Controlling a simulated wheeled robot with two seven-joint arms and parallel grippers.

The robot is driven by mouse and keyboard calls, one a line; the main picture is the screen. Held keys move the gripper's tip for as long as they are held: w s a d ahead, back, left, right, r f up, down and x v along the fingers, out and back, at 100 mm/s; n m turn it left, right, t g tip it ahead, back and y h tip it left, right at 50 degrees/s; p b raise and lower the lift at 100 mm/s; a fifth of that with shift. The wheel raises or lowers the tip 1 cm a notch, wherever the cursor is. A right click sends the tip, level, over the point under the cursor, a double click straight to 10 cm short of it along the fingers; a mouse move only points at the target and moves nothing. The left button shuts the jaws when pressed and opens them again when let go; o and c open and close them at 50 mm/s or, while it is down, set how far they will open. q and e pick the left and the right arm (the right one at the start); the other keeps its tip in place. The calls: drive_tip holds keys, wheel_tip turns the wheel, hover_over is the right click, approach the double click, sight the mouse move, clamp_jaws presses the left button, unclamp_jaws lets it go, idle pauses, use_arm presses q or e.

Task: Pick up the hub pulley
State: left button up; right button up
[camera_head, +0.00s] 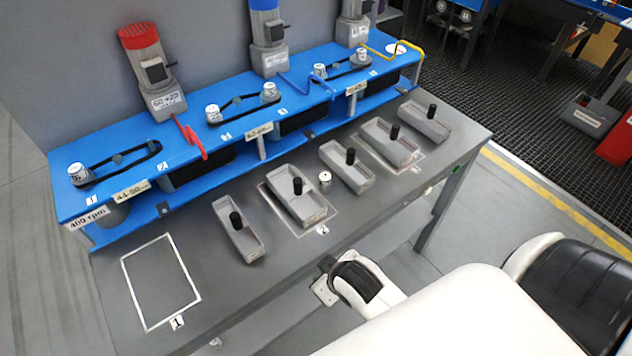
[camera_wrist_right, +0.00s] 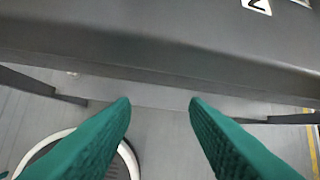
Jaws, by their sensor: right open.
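A small silver pulley (camera_head: 324,177), the likely hub pulley, stands on the grey table between two trays. Other silver pulleys sit on the blue rack, such as the ones at the left (camera_head: 78,173), middle (camera_head: 213,114) and right (camera_head: 320,71); I cannot tell for certain which is the hub pulley. My right gripper (camera_wrist_right: 160,103) is open and empty, its green fingers spread, near the table's front edge. In the head view my right arm reaches to the table's front, its fingers mostly hidden. My left gripper is not in view.
Several grey trays with black posts, such as this one (camera_head: 243,243), stand on the table (camera_head: 225,305). A white empty outline (camera_head: 160,280) marks the left end. The blue rack (camera_head: 120,200) with belts and motors runs along the back.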

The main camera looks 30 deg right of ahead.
drive_tip(key=shift+t, duration=0.7)
drive_tip(key=r, duration=0.3)
drive_tip(key=w+r, duration=0.1)
drive_tip(key=r, duration=0.2)
drive_tip(key=shift+w+a+r, duration=0.1)
drive_tip(key=shift+w+r, duration=0.05)
drive_tip(key=shift+r, duration=0.1)
drive_tip(key=w+a+r+n+t+y, duration=0.1)
drive_tip(key=w+a+r+n+t, duration=0.15)
drive_tip(key=w+r+t, duration=0.35)
drive_tip(key=w+a+r+n+t+y, duration=0.1)
drive_tip(key=w+a+r+n+t, duration=0.15)
drive_tip(key=w+r, duration=0.5)
drive_tip(key=w+a+r+n+t+y, duration=0.3)
drive_tip(key=a+r+n+y, duration=0.4)
drive_tip(key=r+n+y, duration=0.15)
drive_tip(key=a+r+n+g+y, duration=0.1)
drive_tip(key=a+n+g+y, duration=0.2)
drive_tip(key=n+y, duration=0.3)
drive_tip(key=n+g+h, duration=1.6)
hover_over(325, 176)
wheel_tip(325, 176, down, 11)
drive_tip(key=f, duration=0.6)
drive_tip(key=shift+s+d+p, duration=0.1)
drive_tip(key=shift+d+p, duration=0.15)
drive_tip(key=shift+p, duration=0.15)
drive_tip(key=shift+a+f+p, duration=0.2)
drive_tip(key=shift+f+p, duration=0.45)
drive_tip(key=shift+f, duration=2.35)
